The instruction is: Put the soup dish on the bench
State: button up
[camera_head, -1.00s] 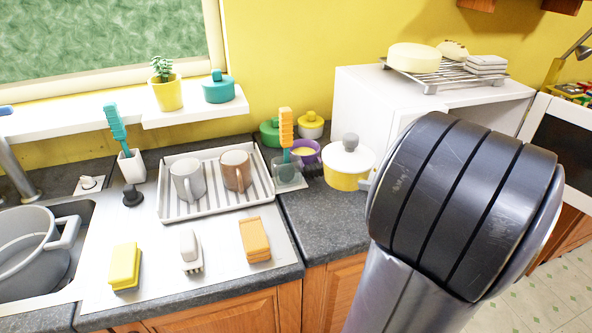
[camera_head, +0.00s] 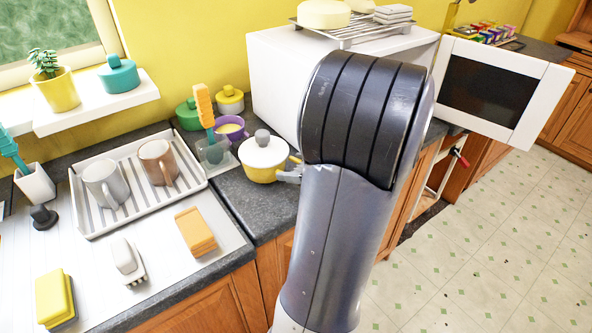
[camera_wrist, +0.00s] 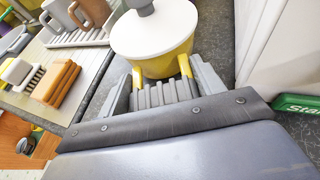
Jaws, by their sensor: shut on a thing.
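The soup dish, as I take it, is a yellow lidded pot (camera_head: 262,172) with a white lid and grey knob. It is at the corner of the grey counter, beside the white microwave. It also shows at the top of the wrist view (camera_wrist: 152,42). My gripper (camera_head: 290,173) is at the pot's right side, shut on its yellow handle; the wrist view shows the handle between the fingers (camera_wrist: 163,92). The pot looks upright; I cannot tell if its base touches the counter. The bench (camera_head: 262,209) may be this dark grey counter.
A purple bowl (camera_head: 231,131), a green pot (camera_head: 188,115) and a holder with an orange brush (camera_head: 204,105) crowd the pot's left. A dish rack (camera_head: 90,222) with two mugs is further left. The microwave's door (camera_head: 541,105) stands open. Some counter in front of the pot is bare.

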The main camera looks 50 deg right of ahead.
jog(key=shift+f, duration=0.4)
jog(key=shift+f, duration=0.1)
jog(key=shift+f, duration=0.15)
jog(key=o, duration=1.5)
jog(key=shift+s+r, duration=0.2)
jog(key=shift+r, duration=0.1)
jog(key=v, duration=1.1)
jog(key=shift+s+d, duration=0.1)
jog(key=shift+s, duration=0.2)
